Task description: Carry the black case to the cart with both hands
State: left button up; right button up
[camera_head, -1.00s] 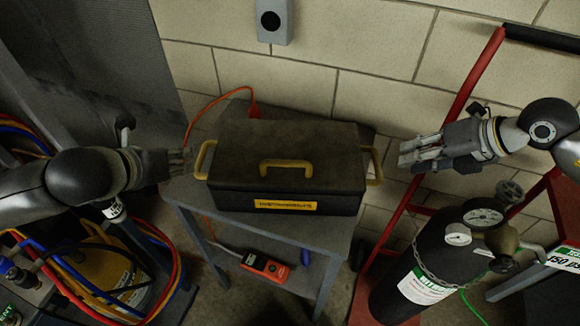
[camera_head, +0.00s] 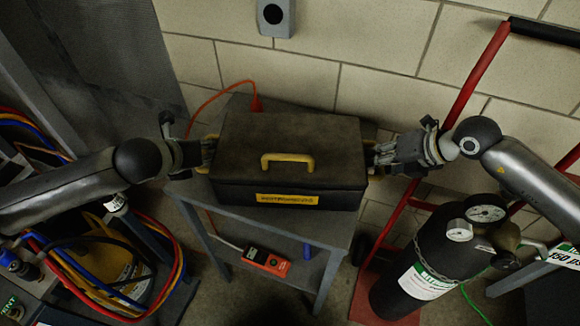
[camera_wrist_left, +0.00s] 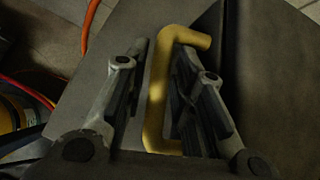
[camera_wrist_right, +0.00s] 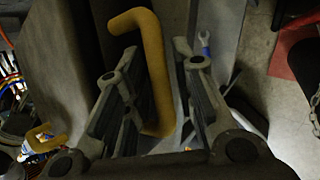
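The black case (camera_head: 290,138) sits flat on a grey metal stand (camera_head: 325,232). It has a yellow label and a yellow top handle (camera_head: 287,162). My left gripper (camera_head: 207,152) is at its left end. In the left wrist view, the yellow left side handle (camera_wrist_left: 157,100) lies between the spread fingers (camera_wrist_left: 163,58). My right gripper (camera_head: 378,154) is at the right end. In the right wrist view, the right side handle (camera_wrist_right: 153,75) lies between that gripper's spread fingers (camera_wrist_right: 155,60). Both grippers look open, with gaps beside the handles. I cannot pick out a separate cart.
An orange device (camera_head: 267,262) lies on the stand's lower shelf. A black gas cylinder (camera_head: 415,280) with gauges stands on a red hand truck (camera_head: 472,82) at right. Coloured hoses (camera_head: 80,260) crowd the lower left. A block wall (camera_head: 390,50) is close behind the case.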

pick_arm(q)
grip_shut()
pick_arm(e)
grip_shut()
pick_arm(q)
jog(key=shift+w+r, duration=0.2)
jog(key=shift+r, duration=0.05)
pick_arm(e)
jog(key=shift+w+r, duration=0.2)
jog(key=shift+r, duration=0.05)
